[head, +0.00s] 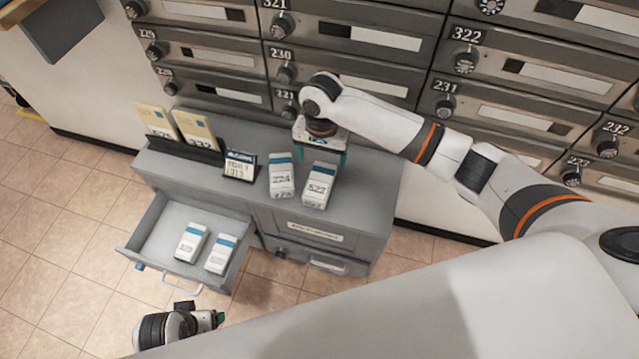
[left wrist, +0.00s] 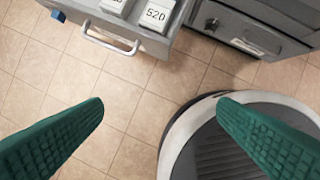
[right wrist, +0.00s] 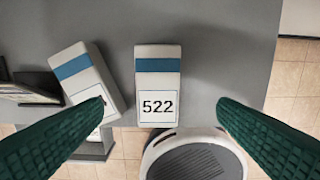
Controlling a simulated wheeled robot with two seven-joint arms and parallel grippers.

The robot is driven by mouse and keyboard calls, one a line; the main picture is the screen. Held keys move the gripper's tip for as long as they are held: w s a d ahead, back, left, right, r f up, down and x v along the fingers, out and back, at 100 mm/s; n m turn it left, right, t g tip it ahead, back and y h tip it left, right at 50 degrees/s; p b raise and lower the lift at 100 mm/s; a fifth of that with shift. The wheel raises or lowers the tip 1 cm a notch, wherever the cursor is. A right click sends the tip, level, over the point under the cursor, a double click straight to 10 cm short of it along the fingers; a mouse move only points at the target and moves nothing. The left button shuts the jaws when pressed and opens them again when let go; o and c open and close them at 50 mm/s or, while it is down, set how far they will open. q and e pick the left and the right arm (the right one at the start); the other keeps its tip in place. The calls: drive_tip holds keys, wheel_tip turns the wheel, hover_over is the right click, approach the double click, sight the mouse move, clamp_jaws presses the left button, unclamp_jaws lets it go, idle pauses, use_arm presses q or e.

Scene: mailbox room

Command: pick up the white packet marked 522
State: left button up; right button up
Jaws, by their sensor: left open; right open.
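The white packet marked 522 (head: 319,185) stands on the grey cabinet top, right of another white packet marked 224 (head: 281,176). It has a blue band, and in the right wrist view the 522 packet (right wrist: 158,88) lies between my open fingers. My right gripper (head: 318,150) is open above the cabinet top, just behind the packet in the head view, apart from it. In the right wrist view its fingers (right wrist: 160,125) hold nothing. My left gripper (left wrist: 160,125) is open and empty over the floor in front of the open drawer; its arm end (head: 180,325) shows in the head view.
The open drawer (head: 150,232) holds two white packets (head: 206,247). A dark rack (head: 185,151) with tan envelopes (head: 196,132) and a small calendar (head: 240,166) stand left on the cabinet (head: 375,190). Mailboxes (head: 400,40) rise behind. The cabinet top right of the packet is clear.

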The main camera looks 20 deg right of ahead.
sight(320, 181)
wheel_tip(320, 181, down, 6)
drive_tip(key=shift+r+b, duration=0.2)
drive_tip(key=shift+b, duration=0.6)
drive_tip(key=shift+a+f+b, duration=0.1)
drive_tip(key=shift+f+b, duration=0.3)
drive_tip(key=shift+f, duration=0.3)
wheel_tip(320, 181, down, 3)
drive_tip(key=shift+a+r+b, duration=0.1)
drive_tip(key=shift+r+b, duration=0.05)
drive_tip(key=shift+b, duration=0.45)
drive_tip(key=shift+f, duration=0.45)
use_arm(q)
drive_tip(key=v, duration=0.8)
drive_tip(key=shift+w+r+t, duration=0.2)
drive_tip(key=shift+r+t, duration=0.1)
drive_tip(key=shift+r, duration=0.05)
use_arm(e)
drive_tip(key=c, duration=1.1)
use_arm(q)
drive_tip(key=shift+a, duration=0.1)
use_arm(e)
drive_tip(key=shift+r, duration=0.15)
drive_tip(key=shift+c, duration=0.2)
